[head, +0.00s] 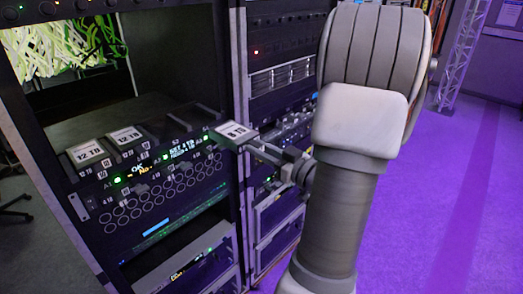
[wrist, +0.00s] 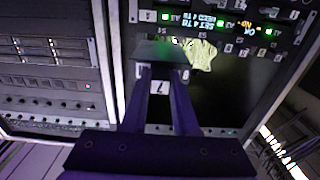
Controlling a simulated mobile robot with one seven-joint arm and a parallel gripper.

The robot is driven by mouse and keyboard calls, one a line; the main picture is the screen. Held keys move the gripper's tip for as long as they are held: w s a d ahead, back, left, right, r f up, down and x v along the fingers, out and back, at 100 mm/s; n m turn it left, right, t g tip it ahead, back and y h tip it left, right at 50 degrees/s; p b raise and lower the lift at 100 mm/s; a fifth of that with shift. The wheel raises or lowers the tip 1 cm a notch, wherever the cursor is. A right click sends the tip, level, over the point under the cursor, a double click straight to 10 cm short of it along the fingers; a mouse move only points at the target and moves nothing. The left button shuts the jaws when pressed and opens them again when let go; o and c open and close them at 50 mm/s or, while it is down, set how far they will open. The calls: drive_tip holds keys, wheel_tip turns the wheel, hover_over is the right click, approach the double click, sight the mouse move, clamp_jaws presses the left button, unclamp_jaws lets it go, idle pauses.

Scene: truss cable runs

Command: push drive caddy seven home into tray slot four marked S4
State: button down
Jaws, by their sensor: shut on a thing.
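My gripper (head: 262,147) is shut on a drive caddy with a white "8 TB" label (head: 235,132). In the wrist view the caddy's front (wrist: 158,87) shows a 7 between the two fingers (wrist: 163,76), and its dark body reaches away toward the rack. In the head view the caddy is at the right end of the drive tray (head: 150,212), near the rack post. A small S4 mark (wrist: 175,43) appears upside down just beyond the caddy in the wrist view. I cannot tell how deep the caddy sits; the slot opening is hidden.
Two caddies labelled "12 TB" (head: 86,152) (head: 124,135) sit in the tray's left part. Lit displays (head: 184,152) and green lights line the tray front. A second rack (head: 282,75) stands close on the right. Purple floor (head: 455,200) lies open further right.

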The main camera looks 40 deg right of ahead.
sight(227, 132)
drive_tip(key=shift+a+r, duration=0.15)
drive_tip(key=shift+a, duration=0.05)
drive_tip(key=shift+w, duration=0.2)
drive_tip(key=shift+w+a, duration=0.2)
drive_tip(key=shift+w, duration=2.5)
drive_tip(key=shift+w, duration=0.2)
drive_tip(key=shift+w+a+b, duration=0.15)
drive_tip(key=shift+w+b, duration=0.15)
drive_tip(key=shift+w, duration=1)
drive_tip(key=shift+w, duration=0.45)
drive_tip(key=shift+w+a+b, duration=0.1)
drive_tip(key=shift+w+b, duration=0.3)
drive_tip(key=shift+w, duration=0.65)
drive_tip(key=shift+w+a+b, duration=0.15)
drive_tip(key=shift+w+b, duration=0.15)
drive_tip(key=shift+w, duration=1.2)
drive_tip(key=shift+w+a+b, duration=0.1)
drive_tip(key=shift+w+b, duration=0.15)
drive_tip(key=shift+w, duration=1.25)
